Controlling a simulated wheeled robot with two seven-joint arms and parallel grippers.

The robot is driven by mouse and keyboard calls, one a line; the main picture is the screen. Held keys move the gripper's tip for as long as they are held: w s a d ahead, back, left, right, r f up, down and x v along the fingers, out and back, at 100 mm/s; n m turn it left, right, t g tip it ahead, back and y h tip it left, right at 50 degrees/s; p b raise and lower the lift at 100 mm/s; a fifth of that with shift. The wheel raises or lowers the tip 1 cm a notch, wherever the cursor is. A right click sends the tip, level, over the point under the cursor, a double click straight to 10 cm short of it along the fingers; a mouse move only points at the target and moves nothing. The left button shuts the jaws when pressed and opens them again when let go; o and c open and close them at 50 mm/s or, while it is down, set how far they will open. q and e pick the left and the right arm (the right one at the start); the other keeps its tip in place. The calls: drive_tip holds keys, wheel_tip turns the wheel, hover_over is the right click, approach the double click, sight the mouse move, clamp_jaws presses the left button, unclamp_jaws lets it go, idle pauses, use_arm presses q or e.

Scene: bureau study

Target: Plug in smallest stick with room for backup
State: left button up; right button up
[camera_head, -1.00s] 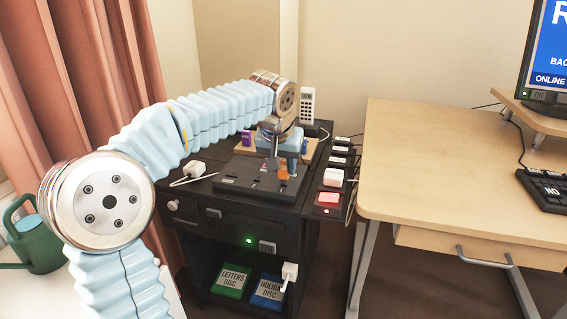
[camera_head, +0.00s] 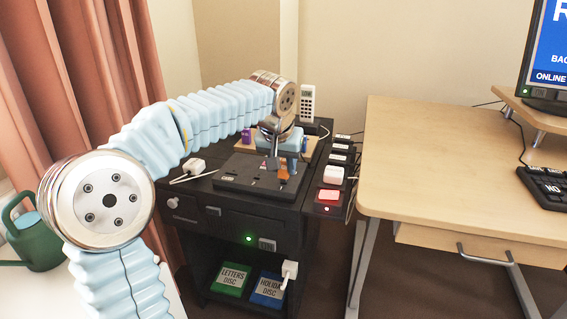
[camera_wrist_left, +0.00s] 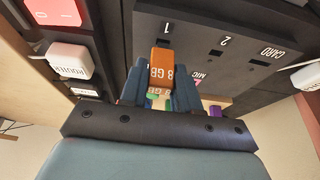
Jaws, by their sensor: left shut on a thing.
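My left gripper (camera_head: 284,163) is over the black socket panel (camera_head: 235,182) on the dark cabinet. In the left wrist view its dark fingers (camera_wrist_left: 160,88) are shut on an orange stick (camera_wrist_left: 161,64) marked 8 GB. The orange stick also shows in the head view (camera_head: 283,174). Its far end is close to the slot marked 1 (camera_wrist_left: 166,27); I cannot tell whether it enters the slot. The slot marked 2 (camera_wrist_left: 217,54) looks empty. A purple stick (camera_head: 247,134) stands behind the panel. Something green (camera_wrist_left: 160,103) shows between the fingers, partly hidden. My right gripper is not in view.
A side strip holds a red block (camera_head: 328,196) and a white ROUTER plug (camera_head: 333,174). A white plug (camera_head: 195,166) lies left of the panel. A handset (camera_head: 307,103) stands behind. A wooden desk (camera_head: 450,170) is to the right, a watering can (camera_head: 35,240) far left.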

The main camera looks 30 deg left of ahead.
use_arm(q)
drive_tip(key=shift+f+b, duration=0.55)
drive_tip(key=shift+f, duration=0.25)
idle(0.4)
drive_tip(key=o, duration=1.1)
drive_tip(key=shift+c, duration=0.2)
